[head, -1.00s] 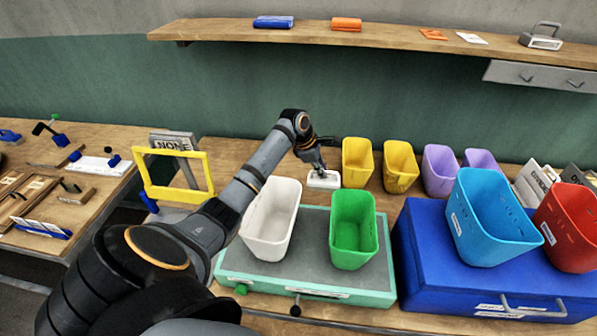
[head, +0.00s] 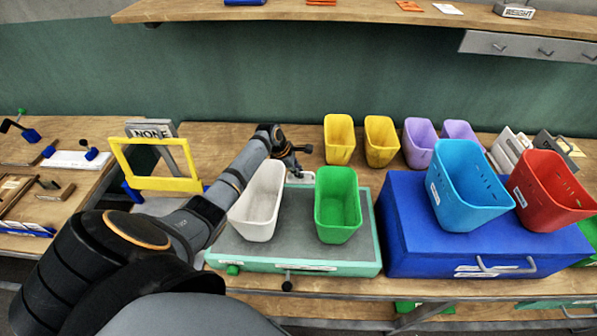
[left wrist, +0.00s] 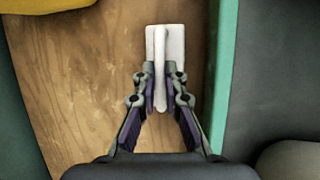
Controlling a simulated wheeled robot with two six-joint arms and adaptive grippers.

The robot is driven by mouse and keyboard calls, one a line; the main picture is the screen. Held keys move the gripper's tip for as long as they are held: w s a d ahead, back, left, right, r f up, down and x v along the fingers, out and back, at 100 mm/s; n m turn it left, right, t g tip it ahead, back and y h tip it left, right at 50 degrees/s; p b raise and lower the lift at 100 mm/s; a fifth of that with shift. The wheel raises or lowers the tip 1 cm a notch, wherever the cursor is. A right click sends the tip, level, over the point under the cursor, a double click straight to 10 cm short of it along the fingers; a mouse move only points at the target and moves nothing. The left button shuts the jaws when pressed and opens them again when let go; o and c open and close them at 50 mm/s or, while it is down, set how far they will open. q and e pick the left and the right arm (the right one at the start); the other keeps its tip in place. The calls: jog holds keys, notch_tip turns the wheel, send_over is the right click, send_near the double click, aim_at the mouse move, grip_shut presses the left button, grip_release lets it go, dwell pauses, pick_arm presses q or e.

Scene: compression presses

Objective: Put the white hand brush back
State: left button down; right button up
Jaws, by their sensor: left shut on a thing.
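The white hand brush (head: 303,177) is behind the teal-edged press, partly hidden by the white and green bins. In the left wrist view the brush (left wrist: 177,43) shows as a white slab with a raised handle ridge. My left gripper (head: 296,168) is shut on this ridge, and both fingers (left wrist: 160,95) press on its sides. Wooden tabletop lies below it, and the press edge (left wrist: 224,70) is close on its right. I cannot tell whether the brush touches the table. My right gripper is not in view.
A white bin (head: 258,205) and green bin (head: 338,210) stand on the press close to my left arm. Yellow bins (head: 340,140) stand behind on the table. A yellow frame (head: 160,184) is at left. The tabletop left of the yellow bins is mostly clear.

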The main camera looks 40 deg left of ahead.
pick_arm(q)
jog(key=shift+a+f, duration=0.1)
jog(key=shift+f, duration=0.15)
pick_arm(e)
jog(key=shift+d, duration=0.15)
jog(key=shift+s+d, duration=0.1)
pick_arm(q)
jog(key=c, duration=1.4)
grip_release()
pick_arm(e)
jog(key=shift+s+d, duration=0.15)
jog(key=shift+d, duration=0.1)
pick_arm(q)
jog(key=shift+r, duration=0.1)
jog(key=v, duration=1.2)
jog(key=shift+w, duration=0.1)
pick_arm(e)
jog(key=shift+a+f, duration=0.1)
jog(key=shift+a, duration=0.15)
